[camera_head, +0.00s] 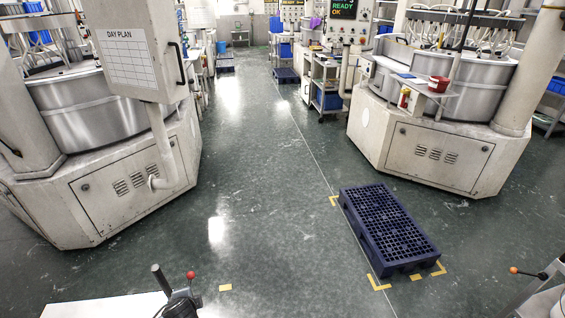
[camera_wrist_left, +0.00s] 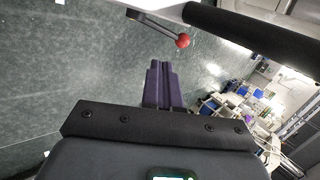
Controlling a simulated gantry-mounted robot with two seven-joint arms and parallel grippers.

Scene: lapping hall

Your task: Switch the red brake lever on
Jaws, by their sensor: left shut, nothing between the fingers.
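The red brake lever has a round red knob on a thin metal rod. In the head view its knob (camera_head: 191,275) stands at the bottom left, beside a dark grip (camera_head: 160,278). The knob appears just past the fingertips and slightly to the right, with no contact visible. My right gripper is not in view.
A black bar (camera_wrist_left: 250,35) crosses the upper right of the wrist view, near the knob. A dark blue pallet (camera_head: 390,228) lies on the floor at right. An orange-knobbed lever (camera_head: 513,270) shows at the lower right. Large machines stand on both sides; the middle floor is clear.

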